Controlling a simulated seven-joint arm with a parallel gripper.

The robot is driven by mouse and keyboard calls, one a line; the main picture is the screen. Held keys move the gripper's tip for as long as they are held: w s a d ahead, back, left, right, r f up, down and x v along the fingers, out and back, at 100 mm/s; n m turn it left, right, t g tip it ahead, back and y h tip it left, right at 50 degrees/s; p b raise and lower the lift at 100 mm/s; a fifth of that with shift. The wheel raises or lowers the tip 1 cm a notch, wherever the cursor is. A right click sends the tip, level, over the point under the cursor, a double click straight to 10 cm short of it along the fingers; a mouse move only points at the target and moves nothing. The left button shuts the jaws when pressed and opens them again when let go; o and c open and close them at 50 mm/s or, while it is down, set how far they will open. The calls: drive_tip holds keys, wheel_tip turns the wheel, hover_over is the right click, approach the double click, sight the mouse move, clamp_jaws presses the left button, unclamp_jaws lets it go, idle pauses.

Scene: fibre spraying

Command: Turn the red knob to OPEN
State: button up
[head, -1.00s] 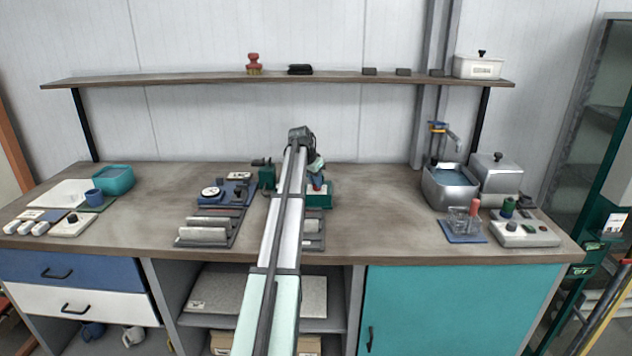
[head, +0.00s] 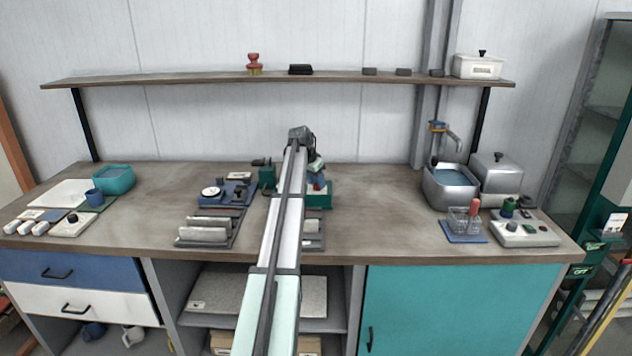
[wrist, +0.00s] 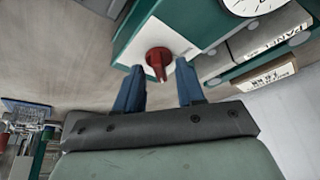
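The red knob (wrist: 157,62) sits on the white face plate of a green box (wrist: 128,30) in the wrist view. It has a dark red pointer-like grip; I cannot read any OPEN mark. My gripper (wrist: 160,66) is open, its two blue fingertips apart on either side of the knob's lower end in the picture. I cannot tell whether they touch it. In the head view, the knob (head: 318,187) shows small and red just below my gripper (head: 317,177), in front of the green box (head: 319,201). My arm hides part of the box.
A round white dial (wrist: 245,4) and lettered labels (wrist: 264,75) are close to the right of the knob. Left on the bench are a rack (head: 211,229) and a blue tray (head: 232,197). The bench right of the box is clear up to a metal basin (head: 450,190).

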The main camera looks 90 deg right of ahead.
drive_tip(key=v, duration=1.3)
drive_tip(key=shift+r, duration=0.35)
drive_tip(key=shift+w+a, duration=0.1)
